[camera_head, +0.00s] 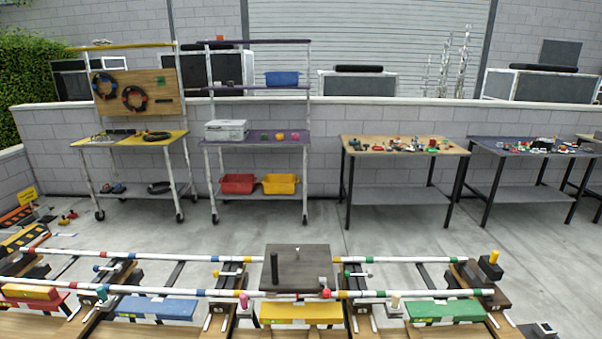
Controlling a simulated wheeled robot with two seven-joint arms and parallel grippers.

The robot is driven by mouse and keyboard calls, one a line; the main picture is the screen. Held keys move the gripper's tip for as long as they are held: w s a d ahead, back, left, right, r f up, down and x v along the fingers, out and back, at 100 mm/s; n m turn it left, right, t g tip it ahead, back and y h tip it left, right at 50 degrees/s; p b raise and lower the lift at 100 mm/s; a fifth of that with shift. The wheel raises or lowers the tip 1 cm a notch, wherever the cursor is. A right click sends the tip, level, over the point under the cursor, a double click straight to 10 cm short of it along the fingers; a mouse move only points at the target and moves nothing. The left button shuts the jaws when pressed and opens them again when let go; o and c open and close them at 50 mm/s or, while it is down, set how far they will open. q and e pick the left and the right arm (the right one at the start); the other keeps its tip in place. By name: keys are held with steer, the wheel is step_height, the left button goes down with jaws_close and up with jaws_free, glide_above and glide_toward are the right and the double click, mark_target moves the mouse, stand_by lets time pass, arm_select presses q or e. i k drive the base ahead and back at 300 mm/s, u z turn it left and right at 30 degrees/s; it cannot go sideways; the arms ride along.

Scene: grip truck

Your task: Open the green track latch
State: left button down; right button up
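A two-rail track runs across the foreground. Small latch-like levers sit between the rails. The one with a green part (349,274) is right of the dark cart plate, by the far rail. It is small, and I cannot tell whether it is open or shut. A yellow-tipped lever (228,273) is left of the plate, and a blue-tipped lever (103,268) is further left. A green block (445,309) lies in front of the near rail at the right. Neither of my grippers shows.
A dark cart plate (302,268) with a black upright handle and a red knob sits across the rails. Blue (157,307) and yellow (300,313) blocks line the front. A yellow-topped post (491,263) stands at the right end. Open floor separates the track from workbenches behind.

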mark_target(369, 273)
steer(key=u, duration=0.2)
steer(key=k, duration=0.55)
steer(key=u, duration=0.6)
steer(key=k, duration=0.75)
steer(key=z, duration=0.4)
steer(key=i, duration=0.6)
steer(key=z, duration=0.6)
steer(key=i, duration=1.1)
steer(key=u, duration=0.65)
